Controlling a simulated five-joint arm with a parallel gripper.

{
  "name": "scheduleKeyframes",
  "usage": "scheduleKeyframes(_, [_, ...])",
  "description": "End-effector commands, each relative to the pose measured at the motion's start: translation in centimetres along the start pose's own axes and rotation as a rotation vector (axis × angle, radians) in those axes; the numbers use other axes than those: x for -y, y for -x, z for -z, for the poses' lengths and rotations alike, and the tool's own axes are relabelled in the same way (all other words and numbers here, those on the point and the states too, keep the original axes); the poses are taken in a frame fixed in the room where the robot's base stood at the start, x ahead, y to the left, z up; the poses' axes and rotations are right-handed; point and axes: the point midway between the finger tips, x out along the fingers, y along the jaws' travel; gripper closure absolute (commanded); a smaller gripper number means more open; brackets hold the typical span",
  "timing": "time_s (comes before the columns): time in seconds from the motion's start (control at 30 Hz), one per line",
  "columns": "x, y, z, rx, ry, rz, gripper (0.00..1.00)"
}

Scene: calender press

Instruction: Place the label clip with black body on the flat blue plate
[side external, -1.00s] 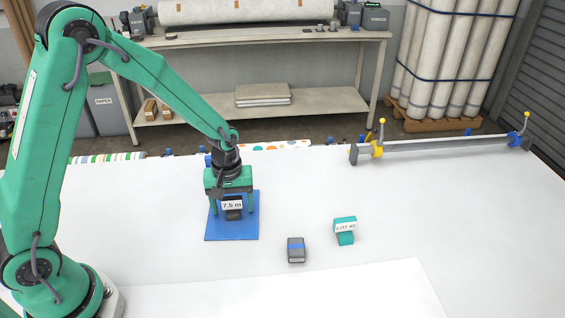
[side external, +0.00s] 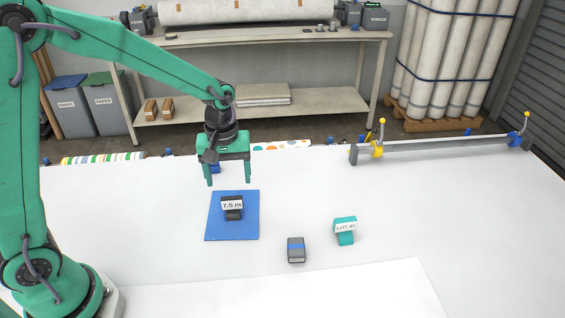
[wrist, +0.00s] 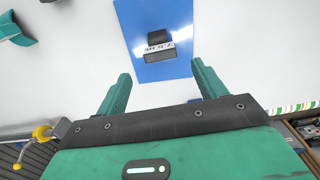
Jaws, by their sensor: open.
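The label clip with black body (side external: 232,214) stands on the flat blue plate (side external: 218,230), near its middle, with its white "7.5 m" label facing the side camera. In the wrist view the black clip (wrist: 158,56) also sits on the blue plate (wrist: 177,72). My gripper (side external: 228,183) is open and empty, above and slightly behind the plate, apart from the clip. Its two green fingers (wrist: 160,90) show in the wrist view with nothing between them.
A teal clip labelled "LOT 41" (side external: 345,238) and a grey block with a blue band (side external: 296,250) stand on the white table, right of the plate. A grey rail with yellow and blue fittings (side external: 445,145) lies along the back right edge. The table's right side is clear.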

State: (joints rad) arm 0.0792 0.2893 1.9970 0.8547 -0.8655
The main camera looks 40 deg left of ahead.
Motion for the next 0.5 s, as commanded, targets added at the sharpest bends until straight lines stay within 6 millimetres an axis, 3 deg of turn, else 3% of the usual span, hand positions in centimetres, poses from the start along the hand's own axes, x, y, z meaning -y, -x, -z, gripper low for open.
scheduleKeyframes(0.2, [0.0, 2.2, 0.0, -0.001, 0.000, -0.001, 0.30])
scheduleKeyframes(0.5, [0.0, 2.7, 0.0, 0.000, 0.000, 0.000, 0.30])
